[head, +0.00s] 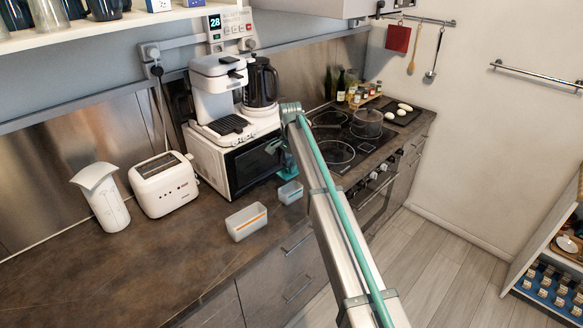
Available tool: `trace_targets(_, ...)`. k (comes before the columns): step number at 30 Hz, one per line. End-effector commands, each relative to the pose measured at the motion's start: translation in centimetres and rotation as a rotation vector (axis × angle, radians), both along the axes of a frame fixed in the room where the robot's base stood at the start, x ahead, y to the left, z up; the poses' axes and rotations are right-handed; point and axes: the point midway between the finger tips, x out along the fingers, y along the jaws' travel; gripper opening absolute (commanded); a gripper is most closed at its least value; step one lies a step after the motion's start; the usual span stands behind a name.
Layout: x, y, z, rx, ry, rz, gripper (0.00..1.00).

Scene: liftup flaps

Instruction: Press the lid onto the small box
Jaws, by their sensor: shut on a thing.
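The small box (290,192) is a pale blue-grey, open-looking container on the dark counter near its front edge, just left of my arm. My gripper (284,160) is behind it, in front of the microwave, partly hidden by my arm. It is shut on a small teal piece (289,174), which looks like the lid. The piece is just beyond the small box in the picture; whether they touch I cannot tell.
A white microwave (235,157) with a coffee machine (220,92) on top stands behind. A toaster (164,184) and a white pitcher (101,197) are at left. The hob (336,152) is right of my gripper. The front left counter is clear.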

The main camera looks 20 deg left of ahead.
Motion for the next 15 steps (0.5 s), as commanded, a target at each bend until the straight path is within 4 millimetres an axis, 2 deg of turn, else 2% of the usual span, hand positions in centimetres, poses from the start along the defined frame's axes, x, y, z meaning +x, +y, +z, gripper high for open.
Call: trace_targets(15,0.09,0.1,0.06,0.001,0.0,-0.041,0.0)
